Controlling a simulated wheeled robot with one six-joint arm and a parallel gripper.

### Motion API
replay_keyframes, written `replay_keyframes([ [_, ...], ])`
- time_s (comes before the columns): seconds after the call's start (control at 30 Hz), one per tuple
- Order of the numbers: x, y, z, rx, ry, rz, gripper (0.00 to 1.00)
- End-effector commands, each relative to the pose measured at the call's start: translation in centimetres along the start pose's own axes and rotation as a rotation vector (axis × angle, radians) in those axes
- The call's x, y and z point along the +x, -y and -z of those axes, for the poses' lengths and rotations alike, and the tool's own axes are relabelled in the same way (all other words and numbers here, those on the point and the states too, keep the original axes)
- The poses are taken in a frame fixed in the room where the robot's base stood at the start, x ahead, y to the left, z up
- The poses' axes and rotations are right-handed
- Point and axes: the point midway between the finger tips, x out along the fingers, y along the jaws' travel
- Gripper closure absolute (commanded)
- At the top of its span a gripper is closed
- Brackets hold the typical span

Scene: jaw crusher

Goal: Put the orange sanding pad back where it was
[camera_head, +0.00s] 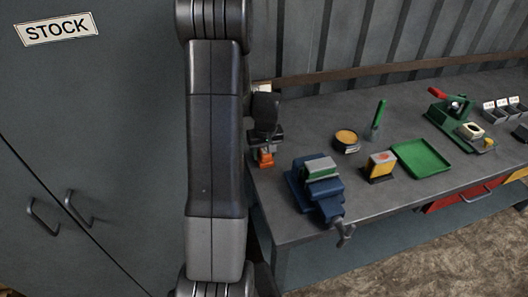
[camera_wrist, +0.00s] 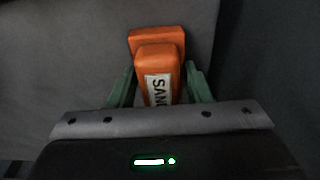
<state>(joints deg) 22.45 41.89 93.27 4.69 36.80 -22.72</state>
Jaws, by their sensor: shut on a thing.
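The orange sanding pad (camera_wrist: 157,62) is between the green fingers of my gripper (camera_wrist: 160,84) in the wrist view. Its front part carries a white label, partly hidden, with letters starting "SAN". A wider orange part lies beyond it, over a grey surface. In the head view the orange pad (camera_head: 266,159) shows small below my gripper (camera_head: 265,143), at the bench's left end. My arm hides part of that area. I cannot tell whether the pad touches the bench top.
The grey bench (camera_head: 300,230) holds a blue vise (camera_head: 325,190) with a block on it. Beyond are a round tin (camera_head: 346,139), a yellow block (camera_head: 380,165), a green tray (camera_head: 421,158) and a green machine (camera_head: 448,112). A STOCK cabinet (camera_head: 80,130) stands left.

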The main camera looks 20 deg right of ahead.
Motion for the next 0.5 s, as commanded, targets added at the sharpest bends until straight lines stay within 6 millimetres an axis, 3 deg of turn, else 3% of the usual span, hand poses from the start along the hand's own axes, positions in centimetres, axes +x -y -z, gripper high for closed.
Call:
replay_keyframes([
  [0.07,0.42,0.00,-0.05,0.000,0.000,0.000,0.76],
  [0.1,0.23,0.00,-0.03,0.000,0.000,0.000,0.47],
  [0.17,0.21,0.00,-0.03,0.000,0.000,0.000,0.35],
  [0.5,0.01,0.00,0.01,0.000,0.000,0.000,0.33],
])
